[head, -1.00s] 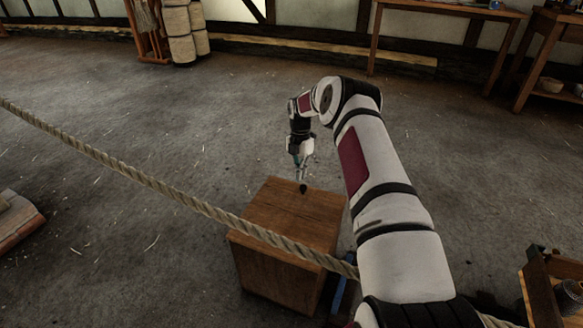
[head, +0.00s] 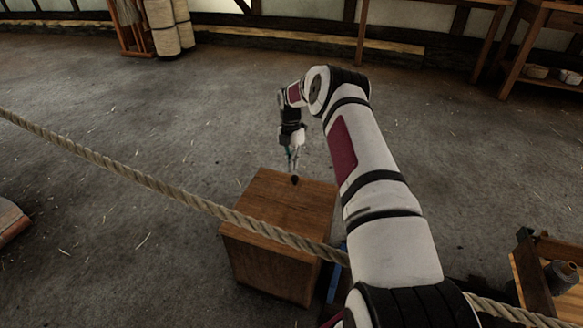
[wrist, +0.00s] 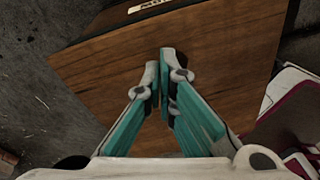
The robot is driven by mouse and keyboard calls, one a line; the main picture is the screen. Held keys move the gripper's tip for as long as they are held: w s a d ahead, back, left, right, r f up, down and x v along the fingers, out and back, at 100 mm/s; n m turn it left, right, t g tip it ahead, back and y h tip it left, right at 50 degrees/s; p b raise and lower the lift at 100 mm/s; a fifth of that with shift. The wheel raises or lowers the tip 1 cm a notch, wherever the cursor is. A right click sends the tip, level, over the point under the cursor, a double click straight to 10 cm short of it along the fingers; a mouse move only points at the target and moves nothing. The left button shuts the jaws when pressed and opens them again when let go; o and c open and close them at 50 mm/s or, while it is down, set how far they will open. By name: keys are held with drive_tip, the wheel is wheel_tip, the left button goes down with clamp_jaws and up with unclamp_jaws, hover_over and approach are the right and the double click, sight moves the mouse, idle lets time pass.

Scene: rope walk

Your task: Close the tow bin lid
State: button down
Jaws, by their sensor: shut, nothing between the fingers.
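The tow bin (head: 262,262) is a brown wooden box on the floor in the middle of the head view. Its lid (head: 270,204) lies flat on top, with no gap that I can make out. My gripper (head: 293,170) points down at the lid's far edge, its fingers together and empty. A small dark spot shows at the fingertips; I cannot tell if it is part of the lid. In the wrist view the lid (wrist: 110,75) fills the middle under my gripper (wrist: 160,67). I cannot tell whether the fingertips touch the wood.
A thick rope (head: 170,190) runs slantwise in front of the bin, crossing it in the head view. A wooden crate (head: 545,285) with a spool stands at lower right. Tables stand at the back right. The floor behind and left of the bin is clear.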

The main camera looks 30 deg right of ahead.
wheel_tip(320, 180, up, 10)
drive_tip(key=w, duration=0.1)
drive_tip(key=shift+w+d+r, duration=0.25)
drive_tip(key=shift+w+d, duration=0.05)
drive_tip(key=shift+d, duration=0.15)
